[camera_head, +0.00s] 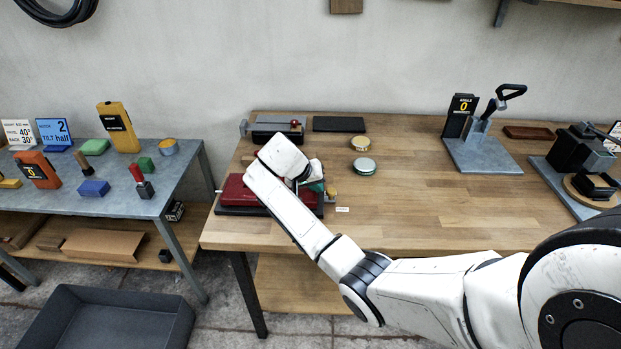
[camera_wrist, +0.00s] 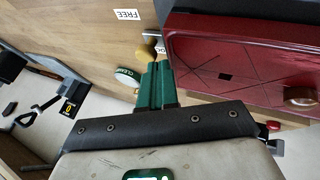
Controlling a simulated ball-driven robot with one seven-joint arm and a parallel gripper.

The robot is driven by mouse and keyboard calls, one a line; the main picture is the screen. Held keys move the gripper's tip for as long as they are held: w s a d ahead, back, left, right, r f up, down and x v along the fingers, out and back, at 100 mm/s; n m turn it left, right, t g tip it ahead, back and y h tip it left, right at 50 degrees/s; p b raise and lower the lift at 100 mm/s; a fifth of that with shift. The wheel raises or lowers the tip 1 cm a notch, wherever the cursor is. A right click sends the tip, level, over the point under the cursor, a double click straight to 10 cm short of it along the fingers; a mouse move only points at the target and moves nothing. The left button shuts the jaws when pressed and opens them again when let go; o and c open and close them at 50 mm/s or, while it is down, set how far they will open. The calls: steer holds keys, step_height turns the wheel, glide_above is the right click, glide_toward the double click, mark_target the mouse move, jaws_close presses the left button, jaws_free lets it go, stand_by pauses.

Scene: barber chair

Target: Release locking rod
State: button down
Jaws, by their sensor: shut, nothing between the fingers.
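A red padded block (camera_head: 243,190) lies on a dark base at the front left of the wooden bench; it also shows in the wrist view (camera_wrist: 235,60). A brass-coloured knob (camera_head: 331,191), seemingly the locking rod's end, stands out at the block's right side and shows in the wrist view (camera_wrist: 151,33). It sits between a white FREE label (camera_wrist: 127,14) and a partly hidden label that seems to read LOCK (camera_wrist: 161,50). My gripper (camera_head: 317,186) has green fingers, shut and empty, their tips (camera_wrist: 159,66) close to the knob. Contact cannot be told.
A round brass piece (camera_wrist: 300,96) is on the red block. Two round tins (camera_head: 364,165) and a black mat (camera_head: 339,124) lie behind my gripper. A grey lever stand (camera_head: 482,152) is at the bench's right.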

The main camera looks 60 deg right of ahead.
steer(key=shift+x, duration=1.05)
steer(key=s, duration=0.1)
steer(key=s+d+p, duration=0.1)
steer(key=s, duration=0.1)
steer(key=shift+s+d+p, duration=0.3)
steer(key=shift+s+p, duration=0.05)
steer(key=shift+s, duration=0.05)
